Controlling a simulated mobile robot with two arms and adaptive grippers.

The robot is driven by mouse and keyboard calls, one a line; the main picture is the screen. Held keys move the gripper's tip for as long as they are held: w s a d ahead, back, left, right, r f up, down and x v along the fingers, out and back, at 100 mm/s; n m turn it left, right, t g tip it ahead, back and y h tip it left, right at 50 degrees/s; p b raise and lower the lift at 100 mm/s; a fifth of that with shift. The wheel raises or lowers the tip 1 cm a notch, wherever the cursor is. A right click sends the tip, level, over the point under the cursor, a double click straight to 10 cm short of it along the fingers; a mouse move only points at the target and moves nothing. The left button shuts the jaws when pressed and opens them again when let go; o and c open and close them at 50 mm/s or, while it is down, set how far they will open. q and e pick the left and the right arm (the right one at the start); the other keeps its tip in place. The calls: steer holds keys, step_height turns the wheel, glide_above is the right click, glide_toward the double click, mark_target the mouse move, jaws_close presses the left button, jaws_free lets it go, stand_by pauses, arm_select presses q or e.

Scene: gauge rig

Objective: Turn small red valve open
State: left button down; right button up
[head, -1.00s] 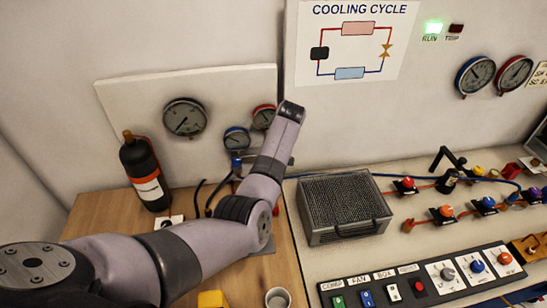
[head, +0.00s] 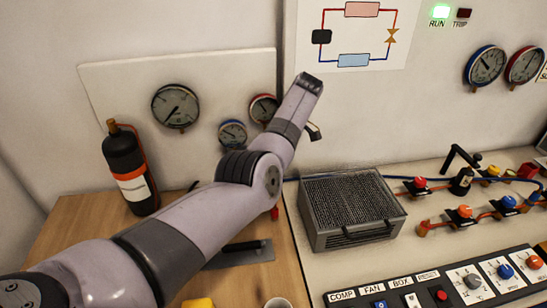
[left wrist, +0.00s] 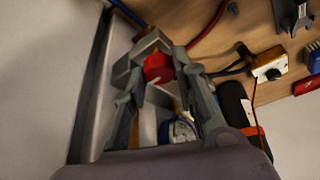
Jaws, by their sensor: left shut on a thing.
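In the left wrist view, my left gripper (left wrist: 153,58) is shut on a small red knob (left wrist: 158,68), the small red valve. The knob sits between the two grey fingertips and is partly covered by them. In the head view my left arm reaches in from the lower left across the wooden bench. Its wrist end is in front of the right edge of the gauge board, and it hides most of the gripper and the valve. Which way the valve is turned cannot be told. My right gripper is in neither view.
The gauge board (head: 105,85) carries a large gauge (head: 175,106), a blue gauge (head: 232,133) and a red gauge (head: 263,108). A black bottle (head: 122,160) stands at left. A finned metal box (head: 350,210) and a switch panel (head: 450,290) are at right.

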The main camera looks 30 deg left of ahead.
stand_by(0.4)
arm_select(q)
steer(key=shift+w, duration=0.1)
steer(key=c, duration=1.3)
jaws_free()
steer(key=v, duration=0.7)
steer(key=shift+r, duration=0.25)
steer(key=shift+d, duration=0.15)
